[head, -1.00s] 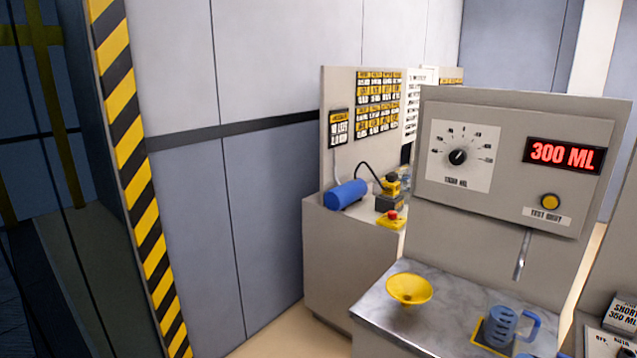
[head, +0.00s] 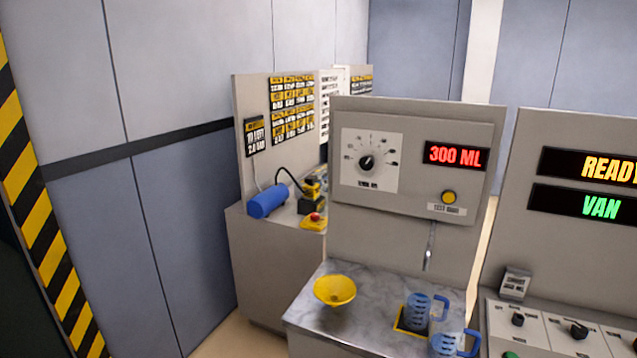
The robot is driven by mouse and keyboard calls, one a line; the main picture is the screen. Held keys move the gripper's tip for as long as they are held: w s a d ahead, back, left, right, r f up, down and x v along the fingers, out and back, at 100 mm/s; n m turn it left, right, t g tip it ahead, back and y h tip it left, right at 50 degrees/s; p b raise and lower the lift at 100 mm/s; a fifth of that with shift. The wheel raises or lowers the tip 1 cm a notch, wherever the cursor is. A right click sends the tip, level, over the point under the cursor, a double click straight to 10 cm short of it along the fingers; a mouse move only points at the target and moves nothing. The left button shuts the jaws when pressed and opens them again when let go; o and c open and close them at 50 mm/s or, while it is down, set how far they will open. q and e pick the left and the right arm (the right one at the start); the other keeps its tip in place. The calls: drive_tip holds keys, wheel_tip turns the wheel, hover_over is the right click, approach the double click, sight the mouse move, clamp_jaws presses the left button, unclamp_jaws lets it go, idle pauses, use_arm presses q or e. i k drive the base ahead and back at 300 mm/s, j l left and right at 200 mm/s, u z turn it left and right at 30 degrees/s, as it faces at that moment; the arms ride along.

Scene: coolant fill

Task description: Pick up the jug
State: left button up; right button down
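A clear blue jug (head: 417,312) with a handle on its right stands upright on a yellow-edged dark pad (head: 401,327) on the grey marbled counter (head: 318,318). It is below the metal spout (head: 429,247) of the dispenser. A second blue jug (head: 446,345) stands nearer and to the right, partly cut off by the bottom edge of the picture. A yellow funnel (head: 335,290) sits on the counter to the left of the jugs. Neither of my grippers is in view.
The dispenser panel (head: 415,195) rises behind the counter and its display (head: 455,155) reads 300 ML. A console (head: 560,240) with READY and VAN displays stands at right.

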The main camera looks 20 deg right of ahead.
sight(419, 296)
drive_tip(key=z, duration=1.3)
